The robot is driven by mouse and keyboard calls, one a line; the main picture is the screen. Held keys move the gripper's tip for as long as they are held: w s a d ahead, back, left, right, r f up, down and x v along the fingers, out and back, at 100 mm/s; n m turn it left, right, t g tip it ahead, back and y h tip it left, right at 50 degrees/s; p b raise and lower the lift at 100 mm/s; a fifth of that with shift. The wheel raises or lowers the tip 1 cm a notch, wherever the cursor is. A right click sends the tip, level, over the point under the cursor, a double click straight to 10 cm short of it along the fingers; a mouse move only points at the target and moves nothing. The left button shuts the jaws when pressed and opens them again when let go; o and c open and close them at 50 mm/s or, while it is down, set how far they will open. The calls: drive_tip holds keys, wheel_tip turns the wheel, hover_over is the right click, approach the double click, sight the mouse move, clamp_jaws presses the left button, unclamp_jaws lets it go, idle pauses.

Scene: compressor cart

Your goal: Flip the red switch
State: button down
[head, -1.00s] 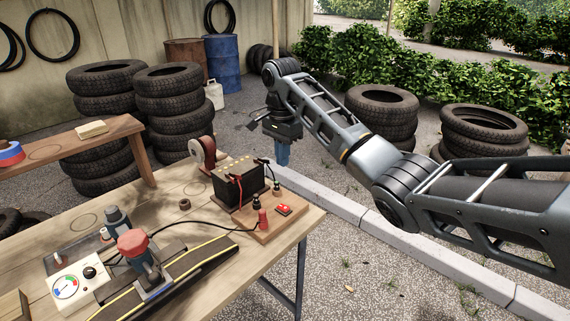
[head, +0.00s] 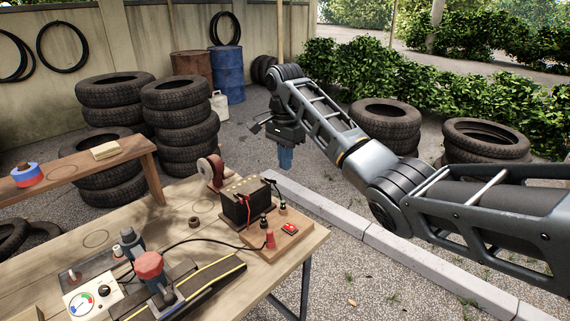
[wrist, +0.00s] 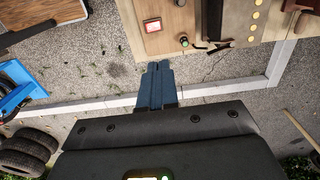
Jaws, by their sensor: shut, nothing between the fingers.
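The red switch (head: 289,229) sits on the right part of a small wooden board (head: 262,246) at the table's right end. My gripper (head: 285,160) hangs beyond the table's far right edge, pointing down, apart from the switch. In the wrist view its blue fingers (wrist: 157,85) are together and empty, over the ground, with the switch beyond their tips.
A black battery (head: 242,204) with a red cable stands behind the switch. A red-capped device (head: 150,270) and a gauge box (head: 85,303) stand at the left front. Ground beyond the table edge is open.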

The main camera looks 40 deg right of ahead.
wheel_tip(320, 180, up, 8)
drive_tip(key=w+p, duration=0.1)
drive_tip(key=shift+w+r, duration=0.25)
drive_tip(key=shift+w, duration=0.1)
idle(0.4)
